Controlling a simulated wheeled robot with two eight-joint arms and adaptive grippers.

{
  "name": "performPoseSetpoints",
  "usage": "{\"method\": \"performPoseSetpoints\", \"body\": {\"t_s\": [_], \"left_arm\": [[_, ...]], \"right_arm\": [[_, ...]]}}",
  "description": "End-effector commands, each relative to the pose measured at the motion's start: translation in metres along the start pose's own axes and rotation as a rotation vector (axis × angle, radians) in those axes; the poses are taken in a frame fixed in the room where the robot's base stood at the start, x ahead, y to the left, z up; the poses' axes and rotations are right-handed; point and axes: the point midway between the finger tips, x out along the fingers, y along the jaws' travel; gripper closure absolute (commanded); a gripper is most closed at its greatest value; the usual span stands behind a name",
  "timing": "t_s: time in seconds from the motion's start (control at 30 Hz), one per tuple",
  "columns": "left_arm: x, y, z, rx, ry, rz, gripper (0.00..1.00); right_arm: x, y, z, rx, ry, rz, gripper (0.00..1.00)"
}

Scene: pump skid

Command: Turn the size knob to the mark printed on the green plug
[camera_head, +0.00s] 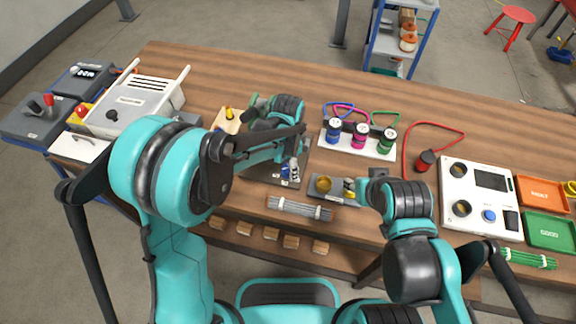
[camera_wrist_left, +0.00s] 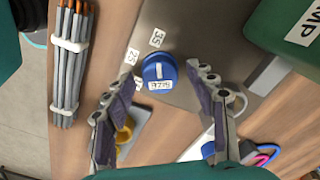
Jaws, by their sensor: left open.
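The blue size knob (camera_wrist_left: 160,72) shows in the left wrist view on a grey plate, with a white pointer bar and a "SIZE" tag. Printed labels near it read 25 and 35; a third is partly hidden by a finger. My left gripper (camera_wrist_left: 167,84) is open, its fingers either side of the knob in the picture, and I see no clear contact. In the head view the left gripper (camera_head: 293,163) hangs over the plate. The green plug (camera_head: 386,140) stands in a white rack; its mark is too small to read. My right gripper (camera_head: 355,188) is near a small grey tray.
Blue (camera_head: 334,131) and pink (camera_head: 359,136) plugs share the rack. A red plug (camera_head: 427,160) stands to the right. The grey tray (camera_head: 325,195) and a bundle of grey rods (camera_head: 300,208) lie near the front. A green pump housing (camera_wrist_left: 290,35) is close to the knob.

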Motion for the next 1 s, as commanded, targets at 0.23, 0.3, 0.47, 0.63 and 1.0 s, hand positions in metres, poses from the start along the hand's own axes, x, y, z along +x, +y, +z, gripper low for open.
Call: {"method": "performPoseSetpoints", "body": {"t_s": [0.23,0.3,0.47,0.63,1.0], "left_arm": [[-0.0006,0.0,0.0,0.0,0.0,0.0,0.73],[-0.0006,0.0,0.0,0.0,0.0,0.0,0.91],[-0.0006,0.0001,0.0001,-0.001,0.0,0.0,0.94],[-0.0006,0.0001,0.0001,-0.02,0.0,0.0,0.94],[-0.0006,0.0,0.0001,-0.234,0.0,0.0,0.94]], "right_arm": [[-0.0004,0.0,-0.0003,0.0,0.0,0.0,0.6],[-0.0003,0.0,-0.0003,0.0,0.0,0.0,0.6],[-0.0003,0.0,-0.0003,0.0,0.0,0.0,0.6],[-0.0004,0.0,-0.0003,0.0,0.0,0.0,0.6],[-0.0011,0.0,-0.0008,0.0,0.0,0.0,0.6]]}}
